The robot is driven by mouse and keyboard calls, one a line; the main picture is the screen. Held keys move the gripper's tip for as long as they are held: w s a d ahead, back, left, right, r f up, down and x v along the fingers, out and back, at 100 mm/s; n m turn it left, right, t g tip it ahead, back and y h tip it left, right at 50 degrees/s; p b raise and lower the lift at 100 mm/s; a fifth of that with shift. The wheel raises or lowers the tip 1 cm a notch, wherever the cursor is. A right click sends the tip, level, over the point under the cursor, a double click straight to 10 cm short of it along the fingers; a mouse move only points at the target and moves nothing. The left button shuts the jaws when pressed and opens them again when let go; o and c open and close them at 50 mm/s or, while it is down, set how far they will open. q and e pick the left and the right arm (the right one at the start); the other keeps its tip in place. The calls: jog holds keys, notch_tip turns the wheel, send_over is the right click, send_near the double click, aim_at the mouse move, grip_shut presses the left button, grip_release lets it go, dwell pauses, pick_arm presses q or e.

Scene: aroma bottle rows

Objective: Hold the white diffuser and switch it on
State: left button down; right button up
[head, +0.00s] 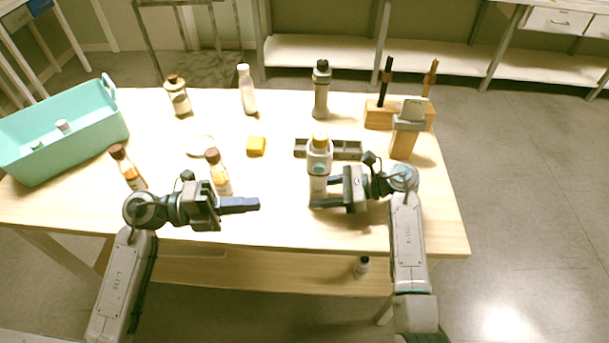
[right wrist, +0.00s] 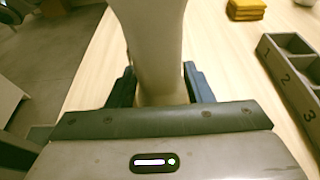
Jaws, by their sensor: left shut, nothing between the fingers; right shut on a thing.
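The white diffuser (head: 318,158) stands upright near the front of the table, right of the middle, with a yellow-orange top and a round teal spot on its upper side. My right gripper (head: 324,192) is shut around its lower body. In the right wrist view the diffuser's pale body (right wrist: 155,45) rises between the two dark fingers (right wrist: 160,88). I cannot tell whether it touches the table. My left gripper (head: 250,205) is shut and empty, pointing right toward the diffuser, with a clear gap between them. An amber bottle (head: 222,183) stands just behind it.
A teal basket (head: 70,150) is at the left. Bottles (head: 128,168), (head: 178,97), a white bottle (head: 247,92) and a grey bottle (head: 321,90) stand around. A yellow cloth (head: 256,146), numbered grey tray (head: 347,150) and wooden holder (head: 380,115) are behind the diffuser.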

aim_at(319, 168)
jog(key=shift+f, duration=0.1)
pick_arm(q)
jog(key=shift+w+d+r+t, duration=0.35)
jog(key=shift+d+t, duration=0.05)
jog(key=shift+d, duration=0.05)
jog(key=shift+d, duration=0.1)
jog(key=w+d, duration=0.6)
jog(key=d, duration=0.3)
jog(key=shift+d, duration=0.4)
